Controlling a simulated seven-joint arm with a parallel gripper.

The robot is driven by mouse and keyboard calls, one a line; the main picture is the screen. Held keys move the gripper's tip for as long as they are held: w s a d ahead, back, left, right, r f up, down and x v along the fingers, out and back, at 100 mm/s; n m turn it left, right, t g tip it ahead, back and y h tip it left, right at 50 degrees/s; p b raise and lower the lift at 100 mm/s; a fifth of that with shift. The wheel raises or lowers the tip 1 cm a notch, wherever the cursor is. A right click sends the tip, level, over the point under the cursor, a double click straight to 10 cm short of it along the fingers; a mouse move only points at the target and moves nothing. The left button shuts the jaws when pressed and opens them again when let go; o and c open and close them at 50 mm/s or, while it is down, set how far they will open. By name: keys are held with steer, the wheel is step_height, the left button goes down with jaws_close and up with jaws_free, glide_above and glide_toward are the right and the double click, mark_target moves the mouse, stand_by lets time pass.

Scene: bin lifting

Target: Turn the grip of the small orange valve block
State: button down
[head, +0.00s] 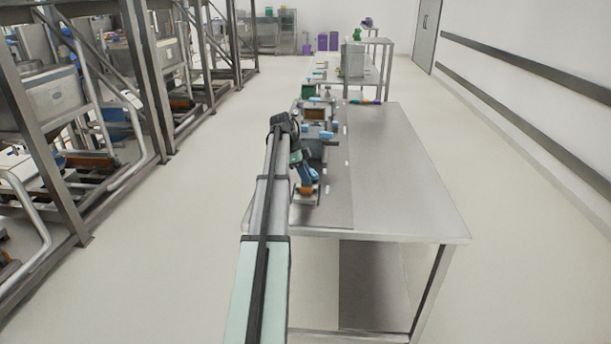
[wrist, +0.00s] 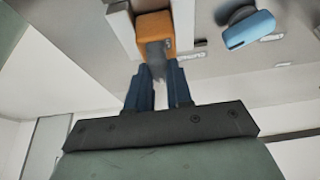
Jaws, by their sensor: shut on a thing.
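The small orange valve block (wrist: 154,25) is at the top centre of the wrist view, beside a white and a grey upright piece. A grey grip (wrist: 158,56) sticks out of its near side. My gripper (wrist: 160,72) is shut on this grip, with its two dark blue fingers on either side of it. In the head view the orange block (head: 306,190) sits on the dark strip at the near left of the steel table. My gripper (head: 306,181) is just above it there, and the contact is too small to make out.
A blue handle (wrist: 249,29) on a dark round base stands right of the block in the wrist view. The steel table (head: 400,185) is bare on its right side. Several devices with blue parts (head: 317,133) stand behind along the strip. Metal racks (head: 60,110) line the left.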

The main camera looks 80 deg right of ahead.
steer(key=c, duration=1)
jaws_free()
steer(key=v, duration=1.3)
steer(key=shift+r, duration=0.35)
steer(key=shift+w, duration=0.1)
